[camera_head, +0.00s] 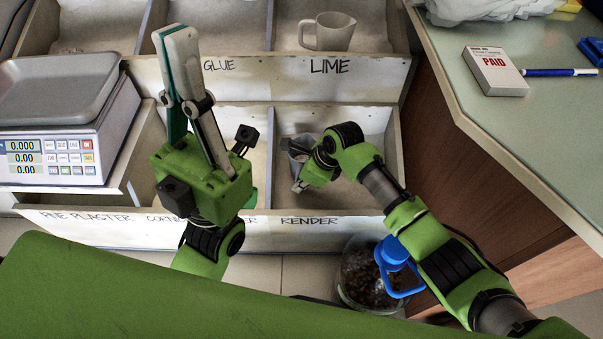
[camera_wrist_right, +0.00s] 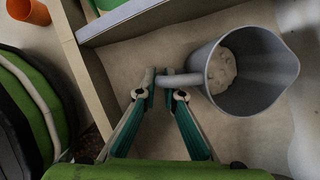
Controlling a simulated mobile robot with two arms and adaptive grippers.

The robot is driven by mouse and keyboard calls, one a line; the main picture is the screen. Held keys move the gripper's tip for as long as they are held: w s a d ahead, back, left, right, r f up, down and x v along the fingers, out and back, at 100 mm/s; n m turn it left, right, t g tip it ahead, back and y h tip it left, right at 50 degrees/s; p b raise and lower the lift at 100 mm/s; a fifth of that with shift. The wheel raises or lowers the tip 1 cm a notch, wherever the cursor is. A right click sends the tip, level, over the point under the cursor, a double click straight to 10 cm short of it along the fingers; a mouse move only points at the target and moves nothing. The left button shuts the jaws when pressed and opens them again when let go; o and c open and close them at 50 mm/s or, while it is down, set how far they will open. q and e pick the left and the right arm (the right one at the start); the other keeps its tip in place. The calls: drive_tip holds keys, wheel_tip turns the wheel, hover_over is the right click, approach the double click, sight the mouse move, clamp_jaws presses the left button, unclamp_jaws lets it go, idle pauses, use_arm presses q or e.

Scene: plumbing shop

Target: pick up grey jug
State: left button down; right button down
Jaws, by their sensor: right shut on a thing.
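The grey jug (camera_wrist_right: 262,108) stands in the lower bin labelled RENDER, with some pale material inside it. My right gripper (camera_wrist_right: 166,82) is shut on the jug's handle (camera_wrist_right: 182,80) in the right wrist view. In the head view the jug (camera_head: 298,146) is partly hidden by my right wrist, and the right fingertips (camera_head: 296,176) are mostly hidden. My left gripper (camera_head: 172,65) points up over the bins at the left, apart from the jug; the gap between its fingers is hard to judge.
A white jug (camera_head: 333,33) stands in the upper LIME bin. A scale (camera_head: 60,120) is at the left. Bin walls (camera_head: 395,150) surround the jug. A counter (camera_head: 500,120) is at the right.

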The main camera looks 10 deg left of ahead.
drive_tip(key=shift+r, duration=0.25)
